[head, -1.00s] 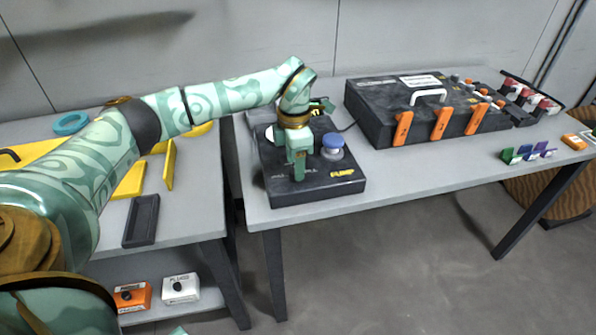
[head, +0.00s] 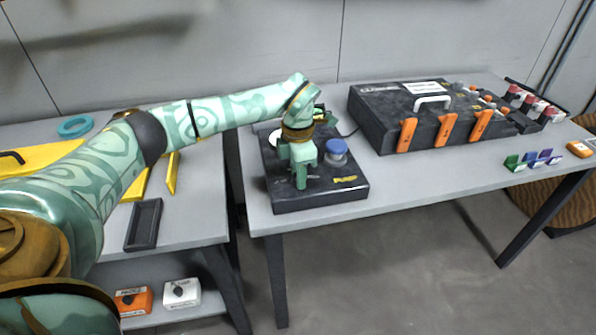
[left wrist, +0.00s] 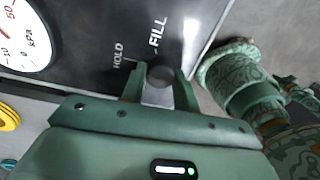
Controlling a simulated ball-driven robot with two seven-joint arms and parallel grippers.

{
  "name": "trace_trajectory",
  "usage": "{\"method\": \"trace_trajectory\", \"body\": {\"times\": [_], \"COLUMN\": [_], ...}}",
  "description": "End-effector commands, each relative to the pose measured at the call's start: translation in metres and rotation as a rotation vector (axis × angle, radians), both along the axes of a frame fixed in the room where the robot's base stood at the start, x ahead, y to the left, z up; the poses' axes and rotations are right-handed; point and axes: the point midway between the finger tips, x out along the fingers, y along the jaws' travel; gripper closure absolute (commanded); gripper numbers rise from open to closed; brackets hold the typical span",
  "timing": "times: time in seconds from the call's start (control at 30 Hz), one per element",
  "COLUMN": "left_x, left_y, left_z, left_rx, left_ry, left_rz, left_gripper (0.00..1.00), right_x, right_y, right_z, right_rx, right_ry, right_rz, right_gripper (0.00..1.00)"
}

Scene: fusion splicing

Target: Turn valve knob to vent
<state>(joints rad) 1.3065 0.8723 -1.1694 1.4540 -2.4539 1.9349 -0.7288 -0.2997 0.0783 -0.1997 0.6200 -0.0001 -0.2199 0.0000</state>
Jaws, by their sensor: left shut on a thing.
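The black pump box (head: 322,197) stands on the grey table, with a blue-capped part (head: 336,150) to the right of my gripper. My left gripper (head: 301,184) points down over the front of the box. In the left wrist view its two fingers are shut on the valve knob (left wrist: 160,73), a small dark round knob. The labels HOLD (left wrist: 118,55) and FILL (left wrist: 158,32) show beside it; a vent label is not visible. The gripper hides the knob in the head view. My right gripper is not in view.
A white kPa gauge (left wrist: 22,35) sits on the box. A large black case (head: 385,128) with orange latches stands to the right. Small coloured pieces (head: 532,159) lie at the far right. A black tray (head: 144,225) lies on the left table. The table front between is clear.

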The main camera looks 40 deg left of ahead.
Motion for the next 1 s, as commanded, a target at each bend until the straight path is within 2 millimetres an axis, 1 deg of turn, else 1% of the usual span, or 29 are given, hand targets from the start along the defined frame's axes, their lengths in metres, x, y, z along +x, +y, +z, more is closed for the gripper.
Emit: {"method": "trace_trajectory", "body": {"times": [0.03, 0.27, 0.7, 1.0], "left_x": [0.000, -0.001, -0.001, -0.001], "left_y": [0.000, 0.000, -0.001, 0.000], "left_z": [0.003, 0.007, 0.007, 0.005], "left_rx": [0.000, 0.000, -0.001, -0.001], "left_ry": [0.000, -0.002, -0.004, -0.004], "left_rz": [0.015, 0.153, 0.559, 0.813], "left_gripper": [0.93, 0.93, 0.93, 0.93], "right_x": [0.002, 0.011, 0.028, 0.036], "right_y": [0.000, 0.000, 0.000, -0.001], "right_z": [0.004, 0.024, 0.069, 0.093], "right_rx": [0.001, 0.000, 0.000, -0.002], "right_ry": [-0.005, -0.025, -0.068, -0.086], "right_rz": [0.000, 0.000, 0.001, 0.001], "right_gripper": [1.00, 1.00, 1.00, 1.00]}}
